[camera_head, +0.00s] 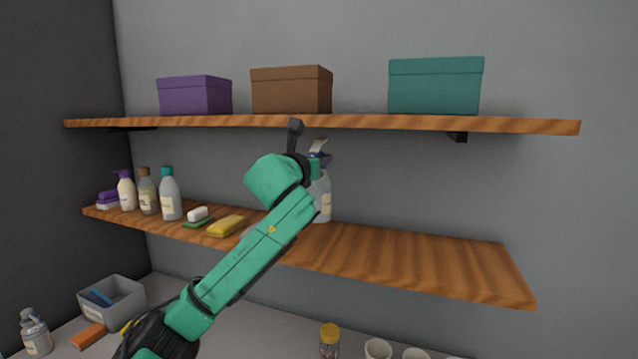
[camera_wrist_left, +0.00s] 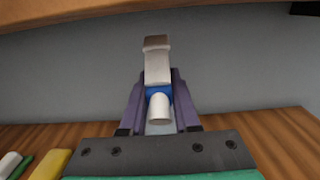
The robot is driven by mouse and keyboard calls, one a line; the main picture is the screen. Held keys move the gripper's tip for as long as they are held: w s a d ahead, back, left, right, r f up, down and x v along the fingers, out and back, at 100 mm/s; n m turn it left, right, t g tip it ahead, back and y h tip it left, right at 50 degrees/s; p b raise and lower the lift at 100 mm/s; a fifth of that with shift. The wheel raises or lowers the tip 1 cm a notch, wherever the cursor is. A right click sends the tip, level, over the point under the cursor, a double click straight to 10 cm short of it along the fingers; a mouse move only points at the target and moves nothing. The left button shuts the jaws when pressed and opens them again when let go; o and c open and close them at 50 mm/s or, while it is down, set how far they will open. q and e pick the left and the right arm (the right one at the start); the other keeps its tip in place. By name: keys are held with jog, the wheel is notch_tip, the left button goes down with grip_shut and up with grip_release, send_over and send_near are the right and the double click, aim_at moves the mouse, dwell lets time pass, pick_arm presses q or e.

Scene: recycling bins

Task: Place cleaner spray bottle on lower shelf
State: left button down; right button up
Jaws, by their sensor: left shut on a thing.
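The cleaner spray bottle (camera_head: 324,199) shows behind my left arm in the head view, pale with a light label. It is upright over the lower shelf (camera_head: 420,262); I cannot tell whether its base touches the wood. In the left wrist view its white and blue spray head (camera_wrist_left: 158,75) stands between the purple-grey fingers. My left gripper (camera_head: 318,160) is shut on it near the top; the wrist view shows the gripper (camera_wrist_left: 160,118) too. The arm hides part of the bottle. My right gripper is not in view.
Several bottles (camera_head: 170,195) and a yellow sponge (camera_head: 227,226) stand left on the lower shelf. Its right half is clear. The upper shelf (camera_head: 350,122) with three boxes hangs close above my gripper. A grey bin (camera_head: 125,306), a jar (camera_head: 329,340) and cups are on the counter below.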

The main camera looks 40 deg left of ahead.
aim_at(315, 192)
pick_arm(q)
notch_tip(315, 192, down, 6)
jog(key=shift+f+p, duration=0.1)
jog(key=shift+p, duration=0.35)
jog(key=shift+w+f, duration=0.15)
jog(key=shift+f, duration=0.25)
jog(key=c, duration=0.6)
grip_release()
jog(key=shift+f, duration=0.1)
jog(key=shift+c, duration=0.2)
